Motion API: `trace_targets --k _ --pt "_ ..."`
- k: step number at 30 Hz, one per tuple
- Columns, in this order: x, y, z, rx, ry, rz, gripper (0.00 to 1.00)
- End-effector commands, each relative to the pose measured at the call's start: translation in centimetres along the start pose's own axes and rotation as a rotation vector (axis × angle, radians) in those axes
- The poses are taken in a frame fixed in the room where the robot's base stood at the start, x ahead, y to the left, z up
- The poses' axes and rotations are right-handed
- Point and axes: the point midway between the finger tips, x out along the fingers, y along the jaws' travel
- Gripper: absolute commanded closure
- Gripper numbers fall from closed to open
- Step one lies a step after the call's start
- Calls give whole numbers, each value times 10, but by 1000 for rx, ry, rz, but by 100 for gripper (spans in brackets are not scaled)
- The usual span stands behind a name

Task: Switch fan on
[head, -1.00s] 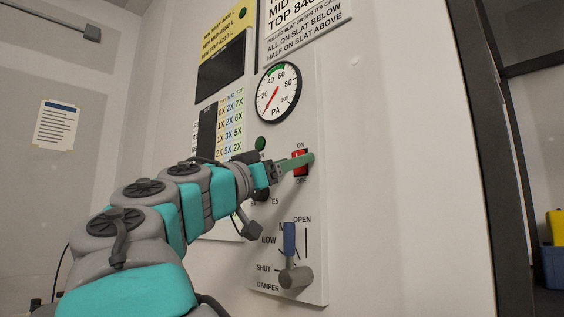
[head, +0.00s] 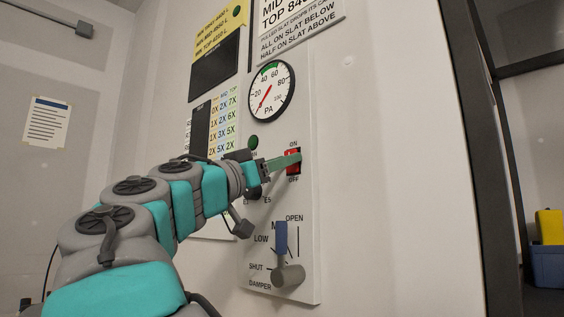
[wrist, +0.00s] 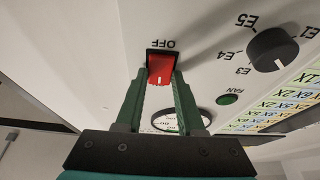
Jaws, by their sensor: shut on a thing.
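The red rocker switch (head: 291,166) sits on the grey wall panel between the ON and OFF labels. My gripper (head: 299,155) reaches it from the left, its green fingers partly covering it. In the wrist view, which is upside down, the red switch (wrist: 160,66) lies between the tips of my gripper (wrist: 159,78), one finger on each side. The gripper is shut on the switch. The green FAN lamp (wrist: 229,99) also shows in the head view (head: 253,142); I cannot tell whether it is lit.
A round PA gauge (head: 272,90) is above the switch, its needle pointing lower left. Below is the damper lever (head: 285,263) with a blue handle. A black selector knob (wrist: 274,50) is beside the switch. A blue bin (head: 548,265) with something yellow stands far right.

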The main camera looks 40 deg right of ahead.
Motion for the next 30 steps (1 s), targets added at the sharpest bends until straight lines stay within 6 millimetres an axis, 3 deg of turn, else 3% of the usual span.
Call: trace_targets --k 30 --pt "4 2 -15 8 -254 9 100"
